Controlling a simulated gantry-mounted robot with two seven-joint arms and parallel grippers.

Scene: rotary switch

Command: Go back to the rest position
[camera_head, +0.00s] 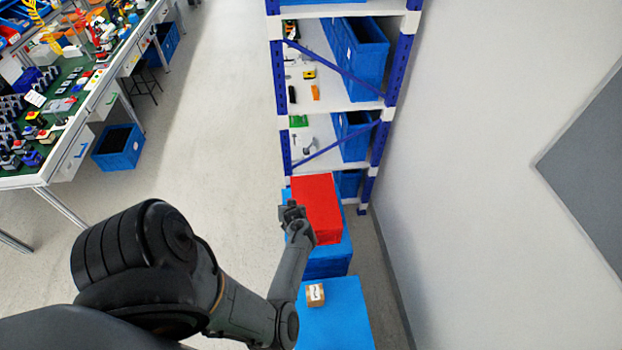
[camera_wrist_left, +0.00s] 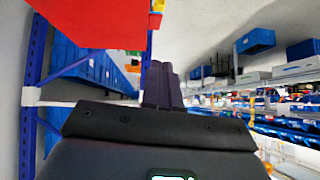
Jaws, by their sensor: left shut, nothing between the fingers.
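My left gripper (camera_head: 291,211) is at the end of my dark grey arm, which comes in from the lower left. It appears beside the left edge of a red box (camera_head: 318,205); I cannot tell whether they touch. In the left wrist view its fingers (camera_wrist_left: 161,82) are together, with nothing between them. The red box also shows in the left wrist view (camera_wrist_left: 85,20), above and to the left of the fingers. A small tan block with a white, dark-marked face (camera_head: 315,293) sits on a blue surface (camera_head: 345,320), apart from the gripper. My right gripper is out of view.
The red box rests on a blue box (camera_head: 328,262). Behind stands a blue-and-white shelf (camera_head: 340,105) with blue bins. A white wall (camera_head: 470,150) is on the right. A cluttered green workbench (camera_head: 60,100) is at the upper left. Open floor (camera_head: 215,120) lies between.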

